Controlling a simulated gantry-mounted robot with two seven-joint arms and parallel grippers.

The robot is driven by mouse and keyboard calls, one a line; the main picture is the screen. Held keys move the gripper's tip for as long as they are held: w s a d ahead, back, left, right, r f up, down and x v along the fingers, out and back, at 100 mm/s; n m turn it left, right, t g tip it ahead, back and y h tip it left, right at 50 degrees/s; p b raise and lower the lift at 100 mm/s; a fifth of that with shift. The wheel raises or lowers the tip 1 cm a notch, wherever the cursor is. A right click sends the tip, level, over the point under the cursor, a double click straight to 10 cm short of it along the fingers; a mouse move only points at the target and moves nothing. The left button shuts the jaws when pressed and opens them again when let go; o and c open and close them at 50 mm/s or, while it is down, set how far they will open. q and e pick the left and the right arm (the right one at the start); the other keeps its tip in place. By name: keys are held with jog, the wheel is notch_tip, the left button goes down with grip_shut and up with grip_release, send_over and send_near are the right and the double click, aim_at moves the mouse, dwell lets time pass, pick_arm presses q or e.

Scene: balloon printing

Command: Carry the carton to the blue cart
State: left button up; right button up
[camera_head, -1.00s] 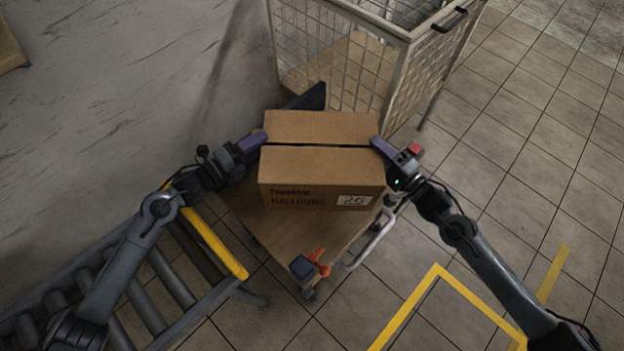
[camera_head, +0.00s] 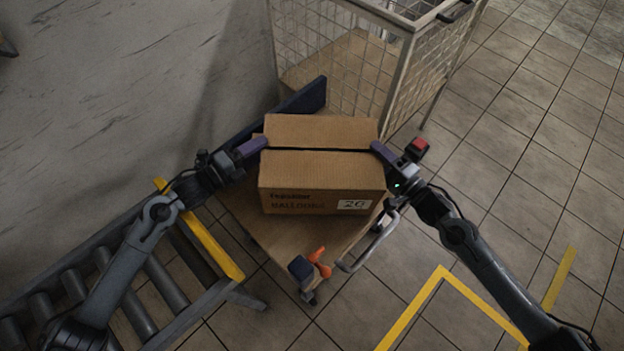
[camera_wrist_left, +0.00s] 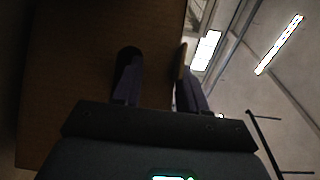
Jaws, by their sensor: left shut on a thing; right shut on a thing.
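A brown carton (camera_head: 320,170) with dark lettering and a white label is between my two grippers. My left gripper (camera_head: 252,148) is shut on its left side; my right gripper (camera_head: 384,153) is shut on its right side. In the left wrist view the carton (camera_wrist_left: 85,60) fills the left, with one finger of my left gripper (camera_wrist_left: 155,85) at a dark slot in it. A wooden deck (camera_head: 335,235) with dark blue parts shows below the carton; I cannot tell whether they touch. I cannot tell whether this deck belongs to the blue cart.
A wire mesh cage (camera_head: 340,65) stands just behind the carton. A roller conveyor (camera_head: 130,285) with a yellow end bar is at the lower left. An orange lever (camera_head: 319,263) sits at the deck's front corner. Tiled floor with yellow marking (camera_head: 415,305) is open at right.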

pick_arm(q)
jog(key=shift+f+b, duration=0.3)
jog(key=shift+f, duration=0.2)
pick_arm(e)
jog(key=shift+f, duration=0.5)
pick_arm(q)
jog(key=o, duration=0.7)
jog(key=shift+f, duration=0.1)
jog(key=shift+c, duration=0.2)
pick_arm(e)
jog(key=o, duration=0.7)
jog(key=shift+f, duration=0.1)
pick_arm(q)
jog(key=o, duration=0.5)
jog(key=shift+c, duration=0.2)
pick_arm(e)
jog(key=o, duration=0.5)
jog(key=shift+c, duration=0.2)
pick_arm(q)
jog(key=o, duration=0.4)
jog(key=shift+v, duration=3.95)
pick_arm(e)
jog(key=shift+w, duration=0.15)
